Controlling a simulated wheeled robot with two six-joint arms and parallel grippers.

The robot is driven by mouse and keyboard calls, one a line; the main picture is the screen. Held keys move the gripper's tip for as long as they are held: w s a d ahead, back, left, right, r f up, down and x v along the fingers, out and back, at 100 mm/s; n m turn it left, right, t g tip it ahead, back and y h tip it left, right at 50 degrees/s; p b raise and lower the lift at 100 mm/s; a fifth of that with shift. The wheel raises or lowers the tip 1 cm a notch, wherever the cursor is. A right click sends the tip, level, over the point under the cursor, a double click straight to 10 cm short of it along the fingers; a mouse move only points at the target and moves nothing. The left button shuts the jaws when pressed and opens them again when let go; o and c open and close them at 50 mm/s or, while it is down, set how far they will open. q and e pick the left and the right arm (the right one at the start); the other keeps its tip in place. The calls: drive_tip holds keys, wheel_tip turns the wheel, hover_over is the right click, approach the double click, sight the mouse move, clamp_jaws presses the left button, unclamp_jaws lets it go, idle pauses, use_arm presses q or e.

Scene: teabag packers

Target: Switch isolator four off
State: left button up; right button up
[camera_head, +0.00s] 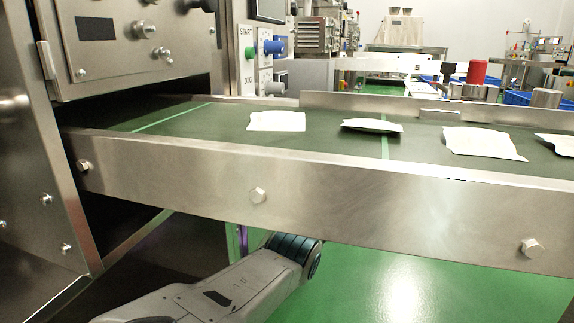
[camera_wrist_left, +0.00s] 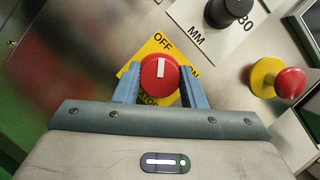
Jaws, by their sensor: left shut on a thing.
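In the left wrist view, the isolator has a red rotary knob (camera_wrist_left: 151,82) on a yellow plate (camera_wrist_left: 130,72) marked OFF and ON. The white mark on the knob points up in the picture, toward the word OFF. My left gripper (camera_wrist_left: 160,86) has its two blue fingers shut on the knob's sides. The lower plate lettering is partly covered, and I cannot read the isolator's number. In the head view my left arm reaches under the conveyor, and its gripper and the isolator are hidden there. My right gripper is in neither view.
A red button on a yellow collar (camera_wrist_left: 288,82) and a black knob (camera_wrist_left: 226,10) on a white plate are near the isolator. The conveyor side rail (camera_head: 330,195) crosses above my left arm; teabag packets (camera_head: 276,121) lie on the belt. Green floor is open below.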

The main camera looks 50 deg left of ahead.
use_arm(q)
drive_tip(key=shift+n, duration=0.7)
drive_tip(key=o, duration=1)
drive_tip(key=shift+h, duration=0.3)
